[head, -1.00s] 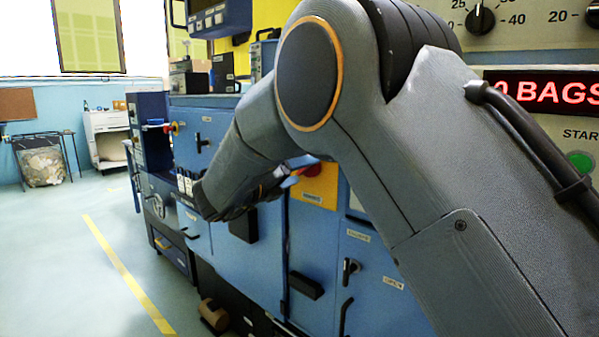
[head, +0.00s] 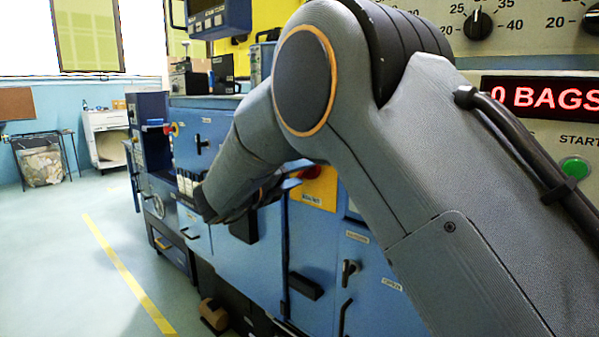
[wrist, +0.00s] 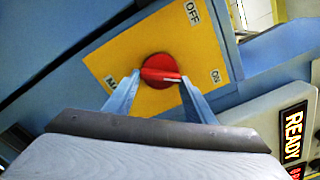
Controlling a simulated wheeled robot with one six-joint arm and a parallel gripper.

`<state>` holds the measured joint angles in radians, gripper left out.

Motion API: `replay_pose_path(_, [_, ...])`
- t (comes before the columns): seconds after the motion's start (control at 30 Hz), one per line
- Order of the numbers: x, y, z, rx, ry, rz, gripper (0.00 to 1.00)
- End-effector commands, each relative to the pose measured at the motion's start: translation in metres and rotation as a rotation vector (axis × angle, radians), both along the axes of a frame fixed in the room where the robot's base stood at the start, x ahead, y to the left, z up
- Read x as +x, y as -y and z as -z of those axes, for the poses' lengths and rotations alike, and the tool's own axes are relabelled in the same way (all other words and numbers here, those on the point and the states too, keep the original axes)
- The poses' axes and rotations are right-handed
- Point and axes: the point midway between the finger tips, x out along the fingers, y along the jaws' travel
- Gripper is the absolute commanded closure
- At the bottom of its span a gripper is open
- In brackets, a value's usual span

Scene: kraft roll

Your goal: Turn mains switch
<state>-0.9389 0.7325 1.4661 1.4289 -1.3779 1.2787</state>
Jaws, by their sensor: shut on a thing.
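The mains switch is a red round knob (wrist: 160,70) with a raised grip bar on a yellow plate (wrist: 120,60). In the wrist view the plate carries an OFF label at the top and an ON label at the right. The bar lies nearly level, and its white mark points right, towards ON. My gripper (wrist: 160,77) is shut on the knob, one blue finger on each side of it. In the head view the knob (head: 311,172) shows only in part beside my arm, which hides most of the gripper.
Blue cabinets with black handles (head: 305,286) run along the wall below and left of the switch. A control panel with a red display (head: 545,97) and a green start button (head: 575,169) stands at the right. The floor at the left is open, with a yellow line (head: 125,270).

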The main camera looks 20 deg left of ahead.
Motion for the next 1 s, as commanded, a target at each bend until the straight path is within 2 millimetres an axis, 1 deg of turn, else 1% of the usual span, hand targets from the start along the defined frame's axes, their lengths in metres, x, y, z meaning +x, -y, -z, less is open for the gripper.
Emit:
replay_pose_path(0.1, [-0.0009,-0.0005,-0.0031,-0.089,-0.037,-0.001,0.72])
replay_pose_path(1.0, [-0.0015,-0.0013,-0.0076,-0.877,-0.361,-0.005,0.72])
